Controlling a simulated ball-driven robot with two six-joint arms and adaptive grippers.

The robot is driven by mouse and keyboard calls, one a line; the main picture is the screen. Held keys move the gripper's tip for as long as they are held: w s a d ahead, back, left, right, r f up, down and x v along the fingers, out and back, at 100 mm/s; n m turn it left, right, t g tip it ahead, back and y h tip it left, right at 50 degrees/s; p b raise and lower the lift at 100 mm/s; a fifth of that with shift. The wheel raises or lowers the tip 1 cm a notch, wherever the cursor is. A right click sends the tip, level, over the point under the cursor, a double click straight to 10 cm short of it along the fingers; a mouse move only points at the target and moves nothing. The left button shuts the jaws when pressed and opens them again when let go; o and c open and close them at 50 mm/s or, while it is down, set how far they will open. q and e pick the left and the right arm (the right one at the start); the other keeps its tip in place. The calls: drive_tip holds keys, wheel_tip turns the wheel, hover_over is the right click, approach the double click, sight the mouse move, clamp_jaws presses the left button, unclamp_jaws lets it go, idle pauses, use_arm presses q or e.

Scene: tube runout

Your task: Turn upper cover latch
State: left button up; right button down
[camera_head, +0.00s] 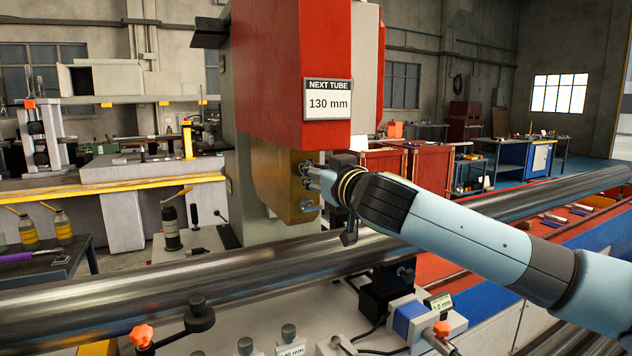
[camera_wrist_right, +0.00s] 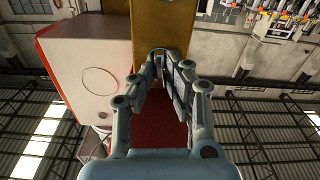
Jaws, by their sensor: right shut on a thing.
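The upper cover latch is at the right edge of the brass-coloured cover (camera_head: 275,180), under the red machine head. My right gripper (camera_head: 313,178) reaches it from the right and is shut on it; the fingers hide most of the latch. A second, lower metal fitting (camera_head: 308,206) shows just below the fingers on the same cover edge. In the right wrist view, the fingertips of my right gripper (camera_wrist_right: 160,54) come together against the brass-coloured cover (camera_wrist_right: 158,25). My left gripper is not in view.
The red machine head (camera_head: 275,80) carries a sign (camera_head: 328,99) reading "NEXT TUBE 130 mm". A long steel tube (camera_head: 130,300) runs across below the cover and under my right arm. Dial gauges and a small readout (camera_head: 438,303) stand in front of the tube.

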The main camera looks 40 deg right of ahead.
drive_tip(key=c, duration=1.4)
unclamp_jaws()
drive_tip(key=p+v, duration=0.1)
drive_tip(key=v, duration=0.5)
drive_tip(key=shift+p, duration=0.3)
drive_tip(key=v, duration=1.2)
drive_tip(key=shift+d, duration=0.1)
